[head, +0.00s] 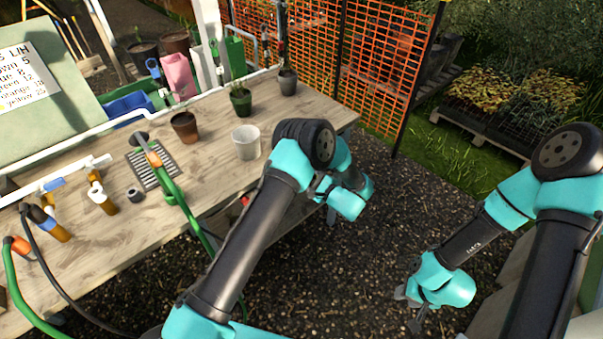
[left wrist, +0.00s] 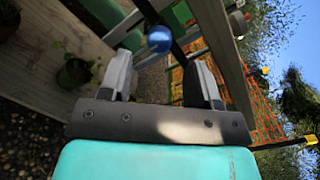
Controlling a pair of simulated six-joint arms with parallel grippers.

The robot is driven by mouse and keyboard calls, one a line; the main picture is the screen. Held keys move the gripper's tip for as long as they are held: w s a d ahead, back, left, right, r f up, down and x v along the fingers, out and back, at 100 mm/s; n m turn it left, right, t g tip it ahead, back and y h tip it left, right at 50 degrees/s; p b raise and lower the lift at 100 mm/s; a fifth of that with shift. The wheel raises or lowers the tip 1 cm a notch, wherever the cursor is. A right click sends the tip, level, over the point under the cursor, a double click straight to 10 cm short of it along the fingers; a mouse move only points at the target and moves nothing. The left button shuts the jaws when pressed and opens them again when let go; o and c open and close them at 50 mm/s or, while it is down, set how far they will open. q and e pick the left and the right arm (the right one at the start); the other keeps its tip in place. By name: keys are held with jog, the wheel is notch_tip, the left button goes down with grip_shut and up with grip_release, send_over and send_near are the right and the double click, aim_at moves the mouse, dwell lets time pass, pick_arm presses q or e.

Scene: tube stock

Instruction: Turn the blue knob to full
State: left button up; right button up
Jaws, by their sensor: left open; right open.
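A round, shiny blue knob (left wrist: 159,39) shows in the left wrist view, beyond and between the fingertips of my left gripper (left wrist: 160,62). It looks apart from both fingers, which are spread and hold nothing. In the head view my left gripper hangs past the bench's front edge, partly hidden by its own wrist. I cannot match the round knob surely in the head view. My right gripper (head: 410,307) is open and empty over the gravel, away from the bench.
The wooden bench (head: 215,145) carries a white pot (head: 246,142), a brown pot (head: 185,127) and small plants. A green hose (head: 178,200) with a spray head crosses its front edge. Orange mesh fencing (head: 370,60) stands behind. Gravel between the arms is clear.

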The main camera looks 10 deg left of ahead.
pick_arm(q)
jog(key=v, duration=1.2)
jog(key=shift+s+d, duration=0.15)
jog(key=shift+d, duration=0.1)
jog(key=shift+a, duration=0.1)
jog(key=a+f+n+t+h, duration=0.1)
jog(key=a+f+n+h, duration=0.65)
jog(key=a+h, duration=0.45)
jog(key=s+a+n+g+h, duration=0.2)
jog(key=s+n+g, duration=0.1)
jog(key=s, duration=0.5)
jog(key=s+a+f+n+g+h, duration=0.1)
jog(key=s+a+n+g+h, duration=0.1)
jog(key=s, duration=0.6)
jog(key=s+a+n+g+h, duration=0.2)
jog(key=s+n+g+h, duration=0.1)
jog(key=s, duration=0.5)
jog(key=shift+s+a+f+n+g+h, duration=0.2)
jog(key=shift+a+f+n+g+h, duration=0.1)
jog(key=shift+n+g, duration=0.4)
